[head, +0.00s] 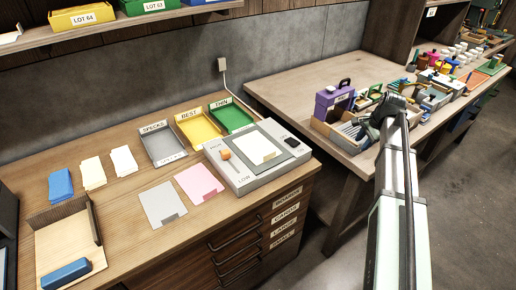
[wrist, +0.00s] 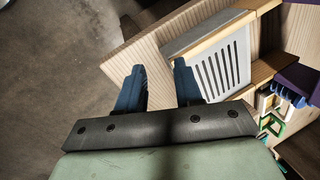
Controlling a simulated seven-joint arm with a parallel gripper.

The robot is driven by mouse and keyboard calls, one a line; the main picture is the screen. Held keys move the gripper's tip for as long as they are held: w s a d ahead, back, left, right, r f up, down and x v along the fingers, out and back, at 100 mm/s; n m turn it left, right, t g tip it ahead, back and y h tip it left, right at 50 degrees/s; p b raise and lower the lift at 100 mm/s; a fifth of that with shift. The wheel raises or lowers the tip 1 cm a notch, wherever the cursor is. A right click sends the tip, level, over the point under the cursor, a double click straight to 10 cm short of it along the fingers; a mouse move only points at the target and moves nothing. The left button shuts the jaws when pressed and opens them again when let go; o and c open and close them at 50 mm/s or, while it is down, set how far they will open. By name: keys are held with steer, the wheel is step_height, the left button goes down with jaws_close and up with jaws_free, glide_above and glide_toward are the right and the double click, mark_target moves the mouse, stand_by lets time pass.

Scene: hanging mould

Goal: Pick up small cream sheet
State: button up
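A small cream sheet (head: 257,146) lies on the grey plate of the pale light box (head: 238,182) on the left bench in the head view. Other cream sheets lie in two small piles, one (head: 92,172) and another (head: 123,160), toward the left of that bench. My gripper (wrist: 158,82) is open, its two blue-grey fingers apart with nothing seen between them. In the head view it is at the right bench, well to the right of the light box. No cream sheet shows in the wrist view.
Grey, yellow (head: 199,127) and green trays stand behind the light box. A grey sheet (head: 162,204) and a pink sheet (head: 198,183) lie in front. A slotted grey panel (wrist: 219,65) in a wooden frame is near my fingers. A gap separates the benches.

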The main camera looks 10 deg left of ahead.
steer(key=s+a+r+n+g, duration=0.1)
steer(key=s+a+r, duration=0.15)
steer(key=a, duration=0.65)
steer(key=s+a+r+n+g, duration=0.1)
steer(key=a+r, duration=0.3)
steer(key=a, duration=0.5)
step_height(320, 180, up, 5)
steer(key=n+h, duration=0.1)
steer(key=h, duration=0.1)
glide_above(270, 150)
steer(key=s+d, duration=0.1)
steer(key=s, duration=0.4)
steer(key=shift+g, duration=0.4)
step_height(270, 150, down, 7)
steer(key=shift+r, duration=0.1)
steer(key=shift+w+a+f, duration=0.1)
steer(key=shift+a+f, duration=0.05)
steer(key=shift+f, duration=1.35)
steer(key=shift+w+a+f, duration=0.1)
steer(key=shift+f, duration=1.4)
jaws_close()
